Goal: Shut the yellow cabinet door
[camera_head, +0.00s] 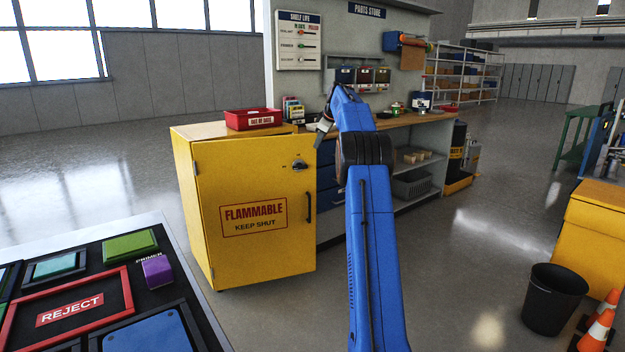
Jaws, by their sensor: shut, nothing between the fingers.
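The yellow cabinet (202,131) stands left of the middle, at the near end of the workbench. Its yellow door (253,245) carries a red-framed "FLAMMABLE KEEP SHUT" label, a dark latch at the upper right and a black bar handle (308,206). The door's right edge reaches past the cabinet top's right end, so the door looks ajar, with its left edge at the cabinet side. My gripper (319,142) is small in view, shut and empty, just right of the door's top right corner. Whether it touches the door I cannot tell.
A red bin (252,119) sits on the cabinet. The workbench (408,119) with shelves runs behind my arm. A tray table (160,226) fills the lower left. A black bucket (553,300), orange cones (598,328) and a yellow box (597,230) stand right. Centre-right floor is clear.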

